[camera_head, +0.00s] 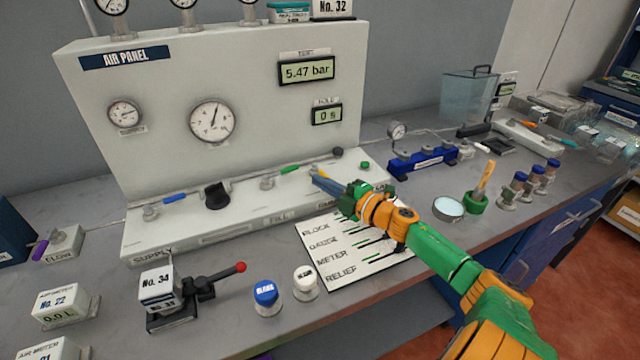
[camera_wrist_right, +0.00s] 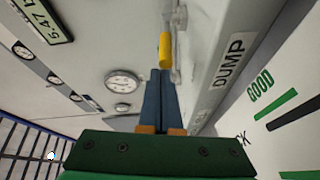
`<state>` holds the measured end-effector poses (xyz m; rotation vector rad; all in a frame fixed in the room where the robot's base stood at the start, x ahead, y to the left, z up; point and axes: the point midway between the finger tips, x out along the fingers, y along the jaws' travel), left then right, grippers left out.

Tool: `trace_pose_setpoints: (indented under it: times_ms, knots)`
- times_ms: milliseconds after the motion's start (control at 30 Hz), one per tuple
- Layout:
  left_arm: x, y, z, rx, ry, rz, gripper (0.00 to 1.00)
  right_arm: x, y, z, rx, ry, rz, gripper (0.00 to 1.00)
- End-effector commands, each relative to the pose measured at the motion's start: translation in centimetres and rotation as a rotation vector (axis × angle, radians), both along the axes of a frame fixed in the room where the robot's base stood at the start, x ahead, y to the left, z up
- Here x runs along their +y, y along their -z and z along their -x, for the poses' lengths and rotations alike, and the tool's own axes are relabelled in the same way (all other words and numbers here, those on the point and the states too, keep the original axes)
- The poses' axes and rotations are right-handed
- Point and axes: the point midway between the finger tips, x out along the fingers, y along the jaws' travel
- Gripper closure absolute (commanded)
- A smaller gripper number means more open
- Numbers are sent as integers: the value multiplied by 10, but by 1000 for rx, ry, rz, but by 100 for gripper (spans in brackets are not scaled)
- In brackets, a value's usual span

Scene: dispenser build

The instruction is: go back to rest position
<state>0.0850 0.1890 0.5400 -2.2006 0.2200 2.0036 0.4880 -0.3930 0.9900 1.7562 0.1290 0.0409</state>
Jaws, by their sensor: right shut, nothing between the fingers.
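My right gripper (camera_head: 318,180) reaches in from the lower right to the front ledge of the white air panel (camera_head: 160,85). Its blue fingers are shut together with nothing between them; they also show in the right wrist view (camera_wrist_right: 160,74). The fingertips are right at a yellow valve lever (camera_wrist_right: 165,48) beside the DUMP label (camera_wrist_right: 229,60). I cannot tell whether they touch it. In the head view the lever is mostly hidden by the gripper. My left gripper is not in view.
A green lever (camera_head: 290,169), black knob (camera_head: 216,195) and blue lever (camera_head: 174,198) line the ledge. A white card (camera_head: 335,262) lies under my right arm. A blue manifold (camera_head: 425,162), round dish (camera_head: 448,209) and green cup (camera_head: 476,203) stand close to the arm.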

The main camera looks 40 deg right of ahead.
Motion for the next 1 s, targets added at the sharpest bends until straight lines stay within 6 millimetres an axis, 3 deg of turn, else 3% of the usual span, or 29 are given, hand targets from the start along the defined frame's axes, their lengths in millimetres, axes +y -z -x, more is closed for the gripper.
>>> trace_pose_setpoints:
  times_ms: [567, 800, 1000]
  knots:
    - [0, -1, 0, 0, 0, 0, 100, 0, -2, 7, 0, -1, 2, 100]
    - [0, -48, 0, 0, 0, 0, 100, 0, -49, 7, 0, -1, 2, 100]
    - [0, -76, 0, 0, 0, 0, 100, 0, -77, 7, 0, -1, 1, 100]
